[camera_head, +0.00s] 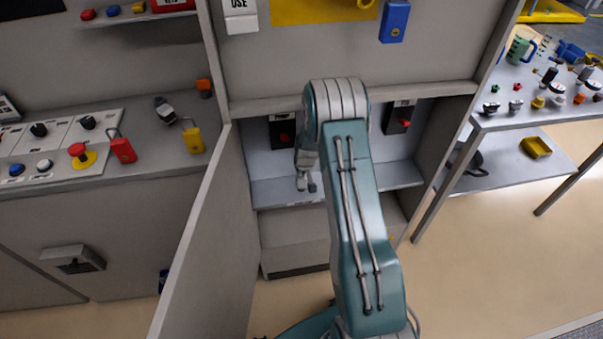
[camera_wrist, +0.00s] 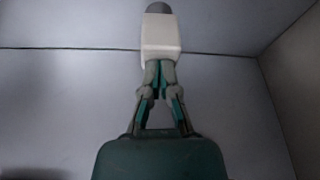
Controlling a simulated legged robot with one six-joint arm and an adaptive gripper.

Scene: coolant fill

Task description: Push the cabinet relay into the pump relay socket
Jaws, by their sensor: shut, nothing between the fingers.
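My gripper (camera_head: 306,184) reaches into the open cabinet and points down near the shelf, left of centre. In the wrist view its fingers (camera_wrist: 160,68) are together, with nothing between them. A pale block with a dark grey rounded end (camera_wrist: 160,36) lies right at the fingertips; it may be the relay. The fingertips overlap its near end in the picture, and I cannot tell whether they touch it. The pump relay socket cannot be made out in either view. My arm hides part of the cabinet interior in the head view.
Two dark units with red parts, left (camera_head: 282,131) and right (camera_head: 399,118), are on the cabinet's back wall. The cabinet door (camera_head: 195,240) stands open at left. A control bench (camera_head: 100,180) is on the left, a table with many small parts (camera_head: 500,118) on the right.

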